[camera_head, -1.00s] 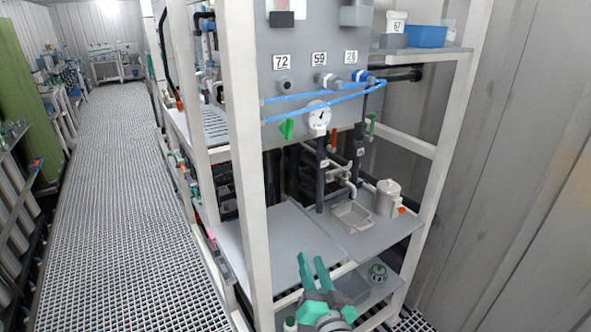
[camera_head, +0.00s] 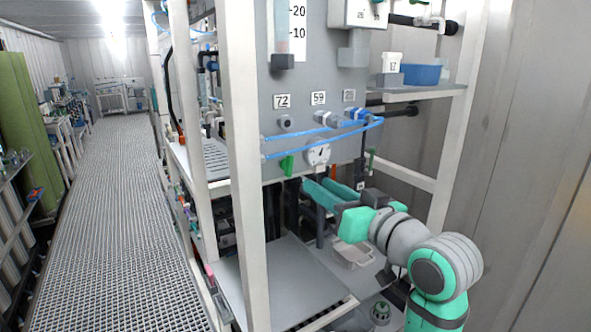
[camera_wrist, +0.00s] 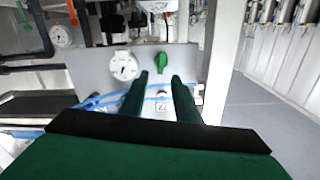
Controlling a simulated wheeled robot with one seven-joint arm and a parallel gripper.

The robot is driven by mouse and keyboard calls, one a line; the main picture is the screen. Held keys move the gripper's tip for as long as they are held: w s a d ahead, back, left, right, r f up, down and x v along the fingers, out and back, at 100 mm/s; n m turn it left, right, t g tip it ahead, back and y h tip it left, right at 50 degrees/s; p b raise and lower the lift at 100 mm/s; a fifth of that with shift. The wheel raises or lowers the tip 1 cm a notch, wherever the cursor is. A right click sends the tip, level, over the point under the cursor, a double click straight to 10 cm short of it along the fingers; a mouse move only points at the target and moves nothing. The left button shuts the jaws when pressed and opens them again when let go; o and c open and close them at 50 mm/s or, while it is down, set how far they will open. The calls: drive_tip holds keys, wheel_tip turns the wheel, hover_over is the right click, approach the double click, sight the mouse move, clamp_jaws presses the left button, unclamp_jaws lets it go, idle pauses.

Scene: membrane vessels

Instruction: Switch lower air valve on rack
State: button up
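A green valve handle (camera_head: 287,165) sits at the lower edge of the grey rack panel, left of a round white gauge (camera_head: 318,154). In the wrist view the green handle (camera_wrist: 160,62) shows beside the gauge (camera_wrist: 125,67), just beyond my fingertips. My gripper (camera_head: 318,186) is in front of the rack, a little below and right of the handle in the head view. Its two teal fingers are apart with nothing between them, as the wrist view of my gripper (camera_wrist: 160,79) also shows. I cannot see any contact with the handle.
Blue tubes (camera_head: 330,138) loop across the panel front, above the handle. A white rack post (camera_head: 246,180) stands to the left. A grey shelf (camera_head: 270,285) below is mostly bare. A blue bin (camera_head: 424,74) sits on the upper right shelf.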

sight(291, 167)
drive_tip(key=x, duration=1)
drive_tip(key=shift+w+a+r, duration=0.2)
drive_tip(key=shift+w+r, duration=0.05)
drive_tip(key=shift+r, duration=0.05)
clamp_jaws()
